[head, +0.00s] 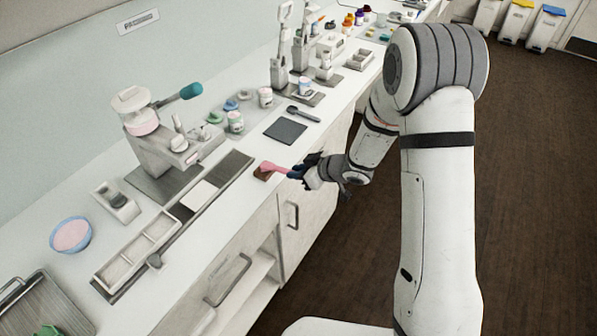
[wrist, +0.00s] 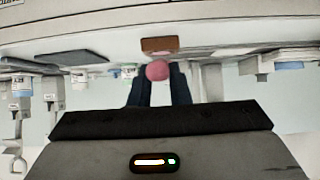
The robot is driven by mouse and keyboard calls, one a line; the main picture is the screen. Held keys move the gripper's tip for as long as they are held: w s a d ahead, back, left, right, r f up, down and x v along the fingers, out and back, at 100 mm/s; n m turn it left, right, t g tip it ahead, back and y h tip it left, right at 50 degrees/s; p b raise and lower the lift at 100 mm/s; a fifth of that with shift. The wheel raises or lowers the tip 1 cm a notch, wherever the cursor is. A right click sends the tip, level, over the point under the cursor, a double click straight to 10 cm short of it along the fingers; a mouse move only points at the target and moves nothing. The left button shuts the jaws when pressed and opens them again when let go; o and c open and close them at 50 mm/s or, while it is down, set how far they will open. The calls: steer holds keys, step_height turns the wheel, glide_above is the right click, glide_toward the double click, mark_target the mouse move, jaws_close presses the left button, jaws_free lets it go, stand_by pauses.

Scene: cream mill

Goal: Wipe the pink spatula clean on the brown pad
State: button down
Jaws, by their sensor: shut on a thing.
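The pink spatula (head: 274,167) is held in my gripper (head: 301,172) near the front edge of the counter. Its pink head points left, at the brown pad (head: 262,174), and overlaps part of it in the head view. In the wrist view the pink spatula (wrist: 157,70) shows end-on between my gripper's dark fingers (wrist: 158,88), with the brown pad (wrist: 159,45) just beyond it. I cannot tell whether the spatula touches the pad. The spatula's handle is hidden by the fingers.
A dark square mat (head: 285,131) and a dark spoon-like tool (head: 303,114) lie behind the gripper. A white mill (head: 150,135) with a teal handle stands to the left, with a white tray (head: 138,250) and a blue bowl (head: 71,235) farther left. Cabinet handles (head: 292,214) stick out below the counter.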

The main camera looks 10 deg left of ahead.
steer(key=shift+r+p, duration=2.1)
steer(key=shift+r, duration=0.45)
steer(key=shift+d+f, duration=0.1)
